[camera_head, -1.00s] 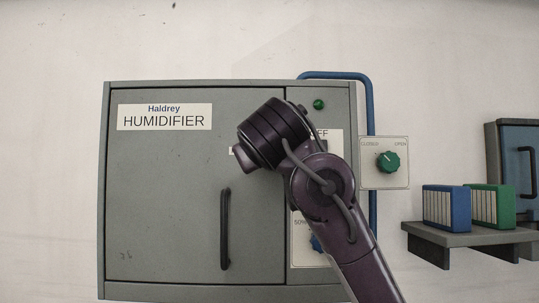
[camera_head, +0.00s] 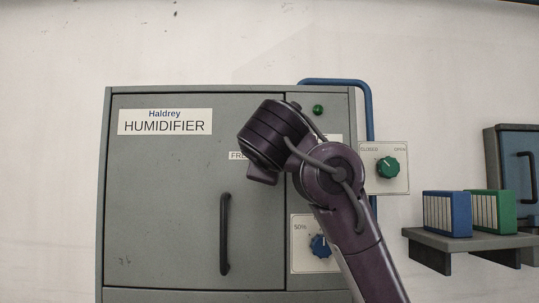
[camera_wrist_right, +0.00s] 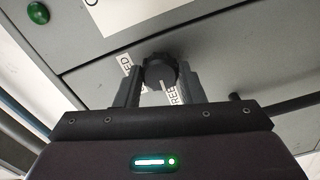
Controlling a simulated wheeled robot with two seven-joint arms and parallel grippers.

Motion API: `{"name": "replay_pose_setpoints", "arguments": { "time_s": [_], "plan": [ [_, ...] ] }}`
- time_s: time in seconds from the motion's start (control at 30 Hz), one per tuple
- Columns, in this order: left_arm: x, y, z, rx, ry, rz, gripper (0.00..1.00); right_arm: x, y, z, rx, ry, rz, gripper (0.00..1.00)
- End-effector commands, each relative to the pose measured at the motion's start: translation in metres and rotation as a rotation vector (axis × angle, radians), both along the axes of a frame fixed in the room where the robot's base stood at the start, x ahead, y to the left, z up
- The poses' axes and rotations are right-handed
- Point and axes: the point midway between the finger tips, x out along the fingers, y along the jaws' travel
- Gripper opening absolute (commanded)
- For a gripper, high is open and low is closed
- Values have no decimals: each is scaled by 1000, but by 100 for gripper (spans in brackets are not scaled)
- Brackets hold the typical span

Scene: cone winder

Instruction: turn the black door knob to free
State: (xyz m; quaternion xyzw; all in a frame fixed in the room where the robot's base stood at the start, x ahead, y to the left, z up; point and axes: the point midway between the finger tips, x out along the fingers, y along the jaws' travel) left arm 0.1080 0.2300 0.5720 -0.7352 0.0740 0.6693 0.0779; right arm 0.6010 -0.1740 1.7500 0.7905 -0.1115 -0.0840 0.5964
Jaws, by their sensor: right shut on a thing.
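The black door knob (camera_wrist_right: 158,68) is round with a white pointer line. In the right wrist view it sits between the two fingers of my right gripper (camera_wrist_right: 160,75), which is shut on it. The pointer line points toward the bottom of that view, beside the FREE label (camera_wrist_right: 178,93). Another label, partly hidden and ending in "ED" (camera_wrist_right: 125,64), is on the knob's other side. In the head view my right wrist hides the knob, and part of the FREE label (camera_head: 237,156) shows left of it. My left gripper is not in view.
The grey humidifier door (camera_head: 165,210) is closed, with a black handle (camera_head: 225,234). A blue knob (camera_head: 320,246), a green lamp (camera_head: 318,110) and a green knob (camera_head: 388,167) are to the right. A shelf (camera_head: 450,238) holds blue and green boxes at the far right.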

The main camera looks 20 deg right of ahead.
Motion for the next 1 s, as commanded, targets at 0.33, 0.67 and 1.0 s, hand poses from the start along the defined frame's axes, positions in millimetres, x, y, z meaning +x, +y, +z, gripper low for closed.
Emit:
{"name": "replay_pose_setpoints", "arguments": {
  "time_s": [0.33, 0.67, 1.0],
  "plan": [
    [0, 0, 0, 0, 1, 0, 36, 0, 0, 1, -65, 17, 1, 13],
    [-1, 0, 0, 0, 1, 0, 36, 0, 0, 1, -69, 18, 1, 13],
    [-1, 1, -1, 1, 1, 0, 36, 0, 0, 0, -67, 18, 0, 57]
  ]
}}
